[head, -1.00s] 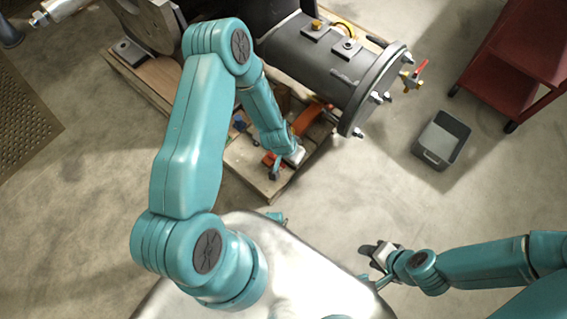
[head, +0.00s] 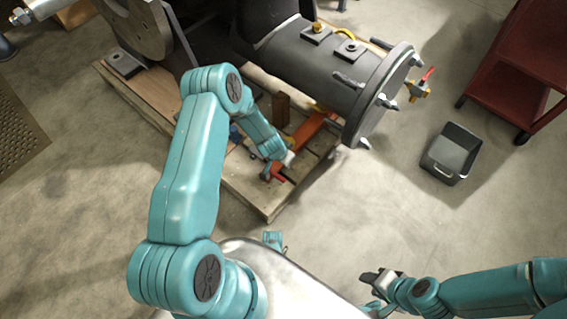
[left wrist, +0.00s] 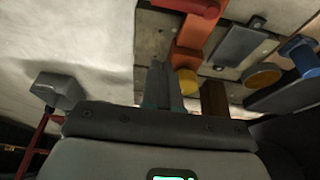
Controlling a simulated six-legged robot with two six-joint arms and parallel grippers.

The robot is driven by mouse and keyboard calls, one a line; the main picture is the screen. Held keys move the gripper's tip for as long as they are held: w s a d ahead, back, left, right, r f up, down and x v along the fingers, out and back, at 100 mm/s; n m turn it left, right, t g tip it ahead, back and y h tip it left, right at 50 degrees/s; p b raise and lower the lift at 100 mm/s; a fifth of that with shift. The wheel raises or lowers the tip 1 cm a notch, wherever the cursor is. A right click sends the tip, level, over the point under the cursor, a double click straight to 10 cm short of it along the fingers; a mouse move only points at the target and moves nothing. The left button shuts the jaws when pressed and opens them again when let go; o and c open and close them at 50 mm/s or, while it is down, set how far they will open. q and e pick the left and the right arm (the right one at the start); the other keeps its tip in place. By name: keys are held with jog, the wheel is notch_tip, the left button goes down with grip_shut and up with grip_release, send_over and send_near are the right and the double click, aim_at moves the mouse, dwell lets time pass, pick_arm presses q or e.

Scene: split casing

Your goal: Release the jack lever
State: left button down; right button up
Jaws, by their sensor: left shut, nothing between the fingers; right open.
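The orange jack (head: 312,130) lies on the wooden pallet below the dark casing (head: 315,62). A red lever-like part (head: 278,176) shows at its near end, partly hidden by my left gripper (head: 285,162). In the left wrist view, the orange jack arm (left wrist: 193,38) and a red cylindrical part (left wrist: 192,5) lie beyond my left fingers (left wrist: 161,85). Those fingers are shut and empty, apart from the red part in that picture. Contact with the lever cannot be made out in the head view. My right gripper (head: 371,284) is open and empty over the floor, away from the jack.
The pallet (head: 262,205) carries a brown wooden block (head: 281,107) near the jack. A red-handled valve (head: 420,86) sticks out from the casing's end. A grey bin (head: 453,153) and a red cart (head: 515,70) stand at the right. The floor before the pallet is clear.

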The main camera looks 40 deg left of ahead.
pick_arm(q)
jog(key=b+x, duration=0.3)
jog(key=x, duration=0.5)
jog(key=shift+s+d+f, duration=0.1)
jog(key=shift+f, duration=0.1)
jog(key=s, duration=0.1)
jog(key=s+b, duration=0.1)
jog(key=s, duration=0.1)
jog(key=shift+s+a+f, duration=0.1)
jog(key=shift+s+a, duration=0.1)
jog(key=shift+s, duration=0.25)
jog(key=shift+s+b, duration=0.1)
jog(key=shift+b, duration=0.2)
